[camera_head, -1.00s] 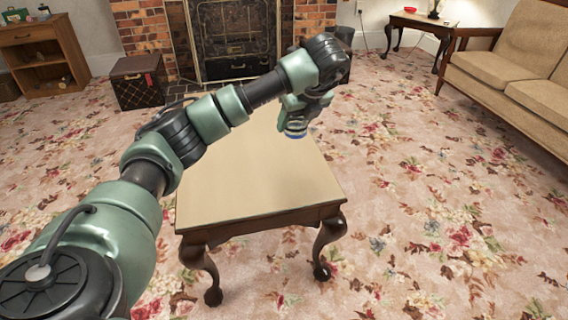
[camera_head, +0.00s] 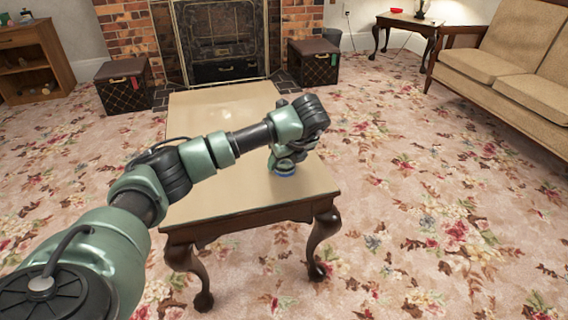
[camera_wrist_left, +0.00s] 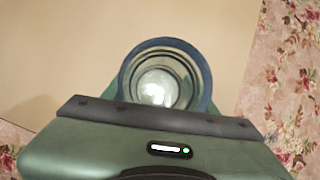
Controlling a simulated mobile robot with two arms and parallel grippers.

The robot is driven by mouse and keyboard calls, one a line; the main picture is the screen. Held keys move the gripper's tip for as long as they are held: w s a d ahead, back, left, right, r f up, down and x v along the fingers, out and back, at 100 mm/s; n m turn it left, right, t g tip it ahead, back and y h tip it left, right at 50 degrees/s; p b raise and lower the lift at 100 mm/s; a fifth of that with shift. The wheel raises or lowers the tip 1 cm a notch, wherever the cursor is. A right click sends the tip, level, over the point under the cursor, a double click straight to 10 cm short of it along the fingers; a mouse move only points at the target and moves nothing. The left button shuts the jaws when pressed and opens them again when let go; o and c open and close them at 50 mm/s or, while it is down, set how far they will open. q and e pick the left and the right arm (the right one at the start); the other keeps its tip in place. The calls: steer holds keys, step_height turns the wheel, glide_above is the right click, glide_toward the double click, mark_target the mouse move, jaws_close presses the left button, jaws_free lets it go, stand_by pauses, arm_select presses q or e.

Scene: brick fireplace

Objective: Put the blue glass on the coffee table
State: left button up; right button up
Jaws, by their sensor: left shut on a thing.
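The blue glass (camera_head: 285,170) is at my left gripper (camera_head: 287,162), over the near right part of the coffee table (camera_head: 225,196). Only its blue lower part shows below the gripper in the head view. In the left wrist view I look down into the round blue rim of the glass (camera_wrist_left: 165,45), with the tan tabletop (camera_wrist_left: 60,50) around it. My left gripper is shut on the glass. The glass is at or just above the tabletop; I cannot tell if it touches. My right gripper is not in view.
The rest of the tabletop is bare. Two dark chests stand by the brick fireplace (camera_head: 222,45), one left (camera_head: 125,85) and one right (camera_head: 314,62). A beige sofa (camera_head: 515,65) is at the right. Open floral carpet (camera_head: 430,200) lies right of the table.

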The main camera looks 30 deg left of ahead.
arm_select(q)
steer(key=shift+r, duration=0.1)
steer(key=o, duration=1.6)
steer(key=shift+c, duration=0.2)
